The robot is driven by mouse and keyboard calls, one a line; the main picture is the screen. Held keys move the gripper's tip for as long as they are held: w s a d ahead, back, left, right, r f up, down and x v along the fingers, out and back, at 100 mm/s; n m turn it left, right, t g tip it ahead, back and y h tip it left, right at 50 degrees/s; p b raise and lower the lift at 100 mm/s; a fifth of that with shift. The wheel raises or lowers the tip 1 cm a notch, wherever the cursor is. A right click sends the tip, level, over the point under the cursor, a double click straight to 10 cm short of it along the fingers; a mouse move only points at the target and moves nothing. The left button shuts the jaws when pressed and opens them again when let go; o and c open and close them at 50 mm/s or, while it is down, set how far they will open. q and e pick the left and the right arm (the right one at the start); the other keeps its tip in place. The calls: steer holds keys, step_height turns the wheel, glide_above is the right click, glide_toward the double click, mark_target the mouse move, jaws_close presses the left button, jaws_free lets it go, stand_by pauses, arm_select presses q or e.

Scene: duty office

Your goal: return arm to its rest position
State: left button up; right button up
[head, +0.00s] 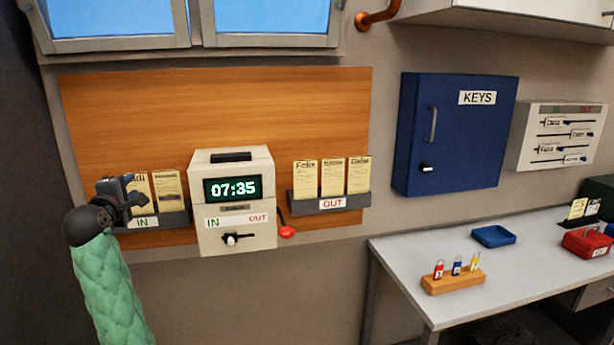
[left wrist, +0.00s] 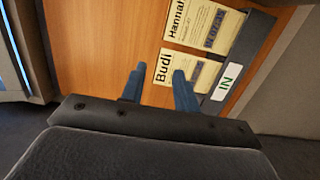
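My left gripper (head: 134,198) is in front of the left end of the IN rack (head: 160,221) in the head view, partly covering the Budi card (head: 141,184). In the left wrist view its two blue-grey fingers (left wrist: 158,78) stand apart with nothing gripped between them. The Budi card (left wrist: 196,72) sits in the rack just beyond the fingertips, and the Hannah card (left wrist: 205,27) is beside it. My green-sleeved left arm rises from the lower left. My right gripper is not in view.
A time clock (head: 232,238) reading 07:35 is right of the IN rack. The OUT rack (head: 331,203) holds three cards. A blue key cabinet (head: 455,150) hangs above a grey desk (head: 400,260) with a wooden key-tag block (head: 453,282), blue tray (head: 493,236) and red box (head: 586,243).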

arm_select(q)
steer(key=s+d+f+m+g+h, duration=0.1)
steer(key=s+d+f+m+g, duration=0.3)
steer(key=f, duration=0.7)
steer(key=s+d+f+m+g, duration=0.1)
steer(key=s+d+f+m, duration=0.5)
steer(key=f, duration=0.5)
steer(key=s+d+f+m+g+h, duration=0.1)
steer(key=s+d+f+g, duration=0.2)
steer(key=s+f, duration=0.55)
steer(key=s+d+f+m+g, duration=0.3)
steer(key=s+d+f+m, duration=0.2)
steer(key=s+f, duration=0.7)
steer(key=s+d+f+m+g, duration=0.45)
steer(key=s+f, duration=0.25)
steer(key=s, duration=0.9)
steer(key=s+d+f, duration=0.2)
steer(key=f, duration=1.5)
steer(key=s+d+f+g, duration=0.1)
steer(key=s+d+f, duration=0.1)
steer(key=f, duration=1.6)
steer(key=shift+s+d+f+m+h, duration=0.2)
steer(key=shift+d+f+m+h, duration=0.1)
steer(key=shift+f+m, duration=0.05)
steer(key=shift+g, duration=0.25)
